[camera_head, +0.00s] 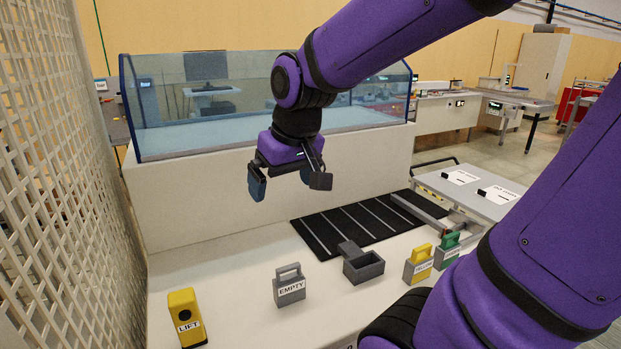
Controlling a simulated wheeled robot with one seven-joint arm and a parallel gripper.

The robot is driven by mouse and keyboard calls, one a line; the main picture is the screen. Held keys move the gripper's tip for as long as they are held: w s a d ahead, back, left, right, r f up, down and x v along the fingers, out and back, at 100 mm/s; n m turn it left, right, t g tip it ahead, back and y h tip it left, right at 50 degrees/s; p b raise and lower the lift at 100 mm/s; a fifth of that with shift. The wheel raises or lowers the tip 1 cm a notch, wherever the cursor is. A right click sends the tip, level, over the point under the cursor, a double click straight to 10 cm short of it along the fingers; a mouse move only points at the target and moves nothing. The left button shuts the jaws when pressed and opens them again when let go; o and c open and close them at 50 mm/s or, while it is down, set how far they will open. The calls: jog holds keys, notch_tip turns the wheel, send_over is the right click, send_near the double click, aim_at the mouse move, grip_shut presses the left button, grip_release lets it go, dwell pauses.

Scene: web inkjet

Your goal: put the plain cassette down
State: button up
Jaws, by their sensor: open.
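My purple gripper (291,184) hangs in the air above the back part of the white table, fingers apart and empty. A grey cassette (290,274) with a handle and a white label reading EMPTY stands upright on the table, below and apart from the gripper. It may be the plain cassette; I cannot be sure. A yellow cassette (418,264) and a green cassette (446,249), both with handles and white labels, stand at the right. My own arm hides some of the table near them.
A black mat with pale stripes (322,237) lies behind a small open grey box (364,271). A yellow block marked LIFT (185,312) stands at front left. White lattice (62,190) borders the left; a glass screen (180,120) rises behind. A grey cart (465,196) stands at right.

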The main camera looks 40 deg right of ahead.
jog(key=s+a+r+n+t, duration=0.1)
jog(key=s+r, duration=0.3)
jog(key=s, duration=0.5)
jog(key=shift+s+a, duration=0.2)
jog(key=shift+a, duration=0.45)
